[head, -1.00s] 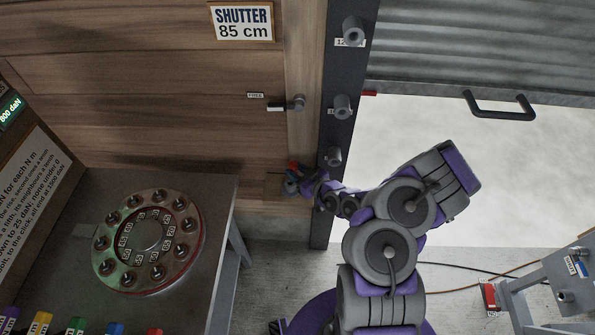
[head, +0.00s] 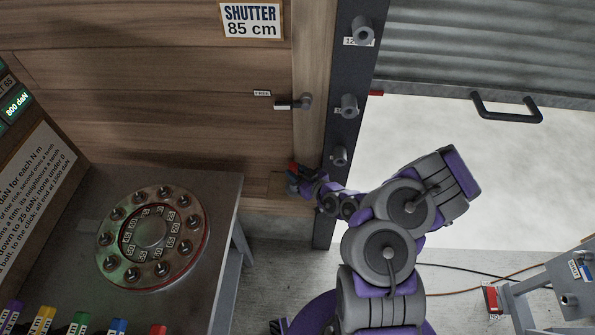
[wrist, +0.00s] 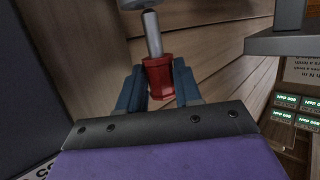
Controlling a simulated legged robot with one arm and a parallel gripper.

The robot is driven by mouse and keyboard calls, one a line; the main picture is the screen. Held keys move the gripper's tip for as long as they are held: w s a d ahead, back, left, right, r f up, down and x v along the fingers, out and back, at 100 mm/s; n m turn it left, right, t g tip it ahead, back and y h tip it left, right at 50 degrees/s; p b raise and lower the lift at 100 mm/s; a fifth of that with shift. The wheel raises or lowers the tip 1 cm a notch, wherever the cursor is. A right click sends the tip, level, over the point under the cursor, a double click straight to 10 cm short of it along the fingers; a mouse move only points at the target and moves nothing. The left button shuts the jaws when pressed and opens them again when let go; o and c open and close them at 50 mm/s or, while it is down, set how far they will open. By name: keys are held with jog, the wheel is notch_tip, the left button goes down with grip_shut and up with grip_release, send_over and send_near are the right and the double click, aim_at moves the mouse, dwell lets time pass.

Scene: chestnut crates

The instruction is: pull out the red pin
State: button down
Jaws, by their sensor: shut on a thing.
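The red pin (wrist: 158,78) shows in the wrist view as a red faceted head on a bright metal shaft. The shaft runs up to a grey round part (wrist: 138,3) at the top edge; I cannot tell how deep it sits there. My gripper (wrist: 159,88) has its two blue-grey fingers on either side of the red head and is shut on it. In the head view my gripper (head: 294,181) is low at the wooden wall, left of the dark post. Only a small bit of red (head: 292,167) shows there.
The dark post (head: 345,130) carries several grey pegs. A handle (head: 507,107) is on the grey shutter, right, above a bright opening. A table (head: 222,200) with a round dial (head: 150,238) stands left. A lever (head: 295,103) sits on the wall above my gripper.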

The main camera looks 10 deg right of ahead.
jog(key=shift+d+f, duration=0.15)
jog(key=shift+f, duration=0.9)
jog(key=shift+f, duration=1.35)
jog(key=c, duration=0.7)
grip_release()
jog(key=p+v, duration=0.5)
jog(key=v, duration=1.2)
jog(key=shift+s+p, duration=0.2)
jog(key=shift+p, duration=0.15)
